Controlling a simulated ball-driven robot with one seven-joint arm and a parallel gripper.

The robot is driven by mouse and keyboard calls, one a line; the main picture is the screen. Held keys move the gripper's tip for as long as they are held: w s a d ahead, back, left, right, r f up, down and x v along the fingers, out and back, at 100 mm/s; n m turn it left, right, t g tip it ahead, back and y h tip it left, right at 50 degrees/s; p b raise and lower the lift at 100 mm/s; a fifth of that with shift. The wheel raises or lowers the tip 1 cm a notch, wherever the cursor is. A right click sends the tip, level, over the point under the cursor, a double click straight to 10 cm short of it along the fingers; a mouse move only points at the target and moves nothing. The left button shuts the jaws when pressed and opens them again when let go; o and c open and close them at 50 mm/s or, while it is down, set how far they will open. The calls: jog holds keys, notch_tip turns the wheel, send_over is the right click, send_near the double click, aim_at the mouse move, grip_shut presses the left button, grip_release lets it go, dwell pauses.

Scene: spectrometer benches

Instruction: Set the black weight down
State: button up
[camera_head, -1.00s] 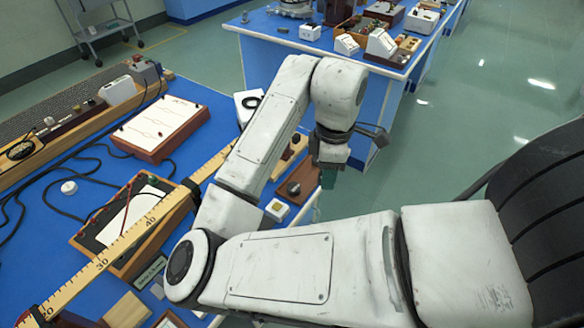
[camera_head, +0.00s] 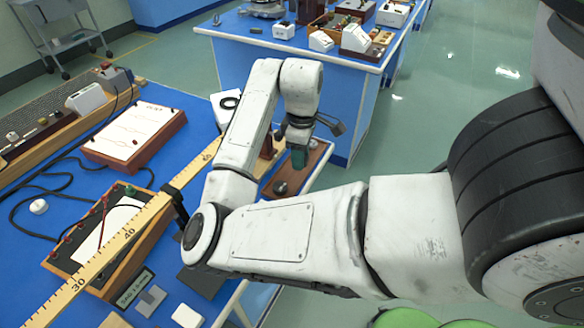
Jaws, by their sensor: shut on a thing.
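A round dark knob-like piece (camera_head: 280,188) sits on the board, left of the gripper.
A yellow ruler beam (camera_head: 100,262) crosses the near blue bench (camera_head: 60,212). A white-topped box (camera_head: 135,132) and a wooden meter box (camera_head: 110,232) stand there. A second blue bench (camera_head: 258,46) with instruments stands behind.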

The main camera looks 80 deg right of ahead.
aim_at(292, 174)
jog(key=f, duration=0.1)
jog(key=w+d+f, duration=0.1)
jog(key=w+f, duration=0.1)
jog(key=shift+w+d+f, duration=0.1)
jog(key=shift+w+d, duration=0.05)
jog(key=shift+d, duration=0.1)
jog(key=shift+w+d+f, duration=0.1)
jog(key=shift+w+f, duration=0.05)
jog(key=shift+f, duration=1.6)
jog(key=shift+f, duration=0.1)
jog(key=o, duration=1.2)
notch_tip(292, 174, up, 12)
jog(key=shift+r, duration=0.15)
